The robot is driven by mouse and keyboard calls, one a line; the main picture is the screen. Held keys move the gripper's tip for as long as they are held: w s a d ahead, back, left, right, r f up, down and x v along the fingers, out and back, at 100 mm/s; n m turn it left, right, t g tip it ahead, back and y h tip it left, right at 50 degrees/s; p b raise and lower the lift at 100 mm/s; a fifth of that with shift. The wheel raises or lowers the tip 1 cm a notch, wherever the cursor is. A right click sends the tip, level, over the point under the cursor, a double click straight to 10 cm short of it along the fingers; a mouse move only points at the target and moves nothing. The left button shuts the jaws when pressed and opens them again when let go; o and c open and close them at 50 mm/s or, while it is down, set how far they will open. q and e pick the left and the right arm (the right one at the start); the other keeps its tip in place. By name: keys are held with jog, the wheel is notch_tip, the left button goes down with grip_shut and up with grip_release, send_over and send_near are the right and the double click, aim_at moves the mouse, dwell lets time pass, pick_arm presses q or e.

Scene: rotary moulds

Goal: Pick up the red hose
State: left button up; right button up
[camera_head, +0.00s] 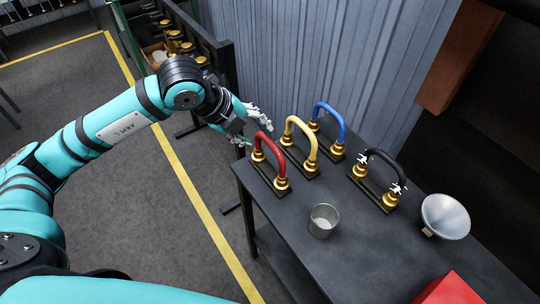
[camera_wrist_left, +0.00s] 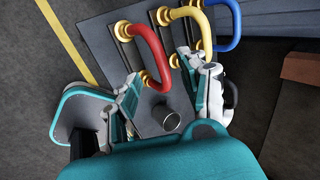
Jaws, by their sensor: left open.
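The red hose (camera_head: 270,148) is an arch on two brass fittings, standing upright on a dark base plate at the left edge of the dark table. In the left wrist view the red hose (camera_wrist_left: 159,55) lies ahead of the fingers, between their lines. My right gripper is not in view.
Yellow (camera_head: 303,129) and blue (camera_head: 330,112) hoses stand behind the red one. A black hose (camera_head: 385,157), metal cup (camera_head: 323,221), silver bowl-shaped piece (camera_head: 446,215) and red box (camera_head: 449,290) are on the table (camera_head: 370,255). A corrugated wall (camera_head: 320,50) rises behind.

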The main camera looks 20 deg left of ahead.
aim_at(267, 140)
pick_arm(q)
jog(key=shift+x, duration=0.8)
jog(key=shift+w+d+f+p, duration=0.2)
jog(key=shift+d+f+p, duration=0.15)
jog(key=shift+f+p, duration=0.2)
jog(key=p+x, duration=0.1)
jog(key=x, duration=0.2)
jog(key=shift+d+f, duration=0.2)
jog(key=shift+w+d+f, duration=0.1)
jog(key=shift+w+f, duration=0.1)
jog(key=shift+f, duration=0.05)
jog(key=shift+c, duration=0.4)
grip_shut()
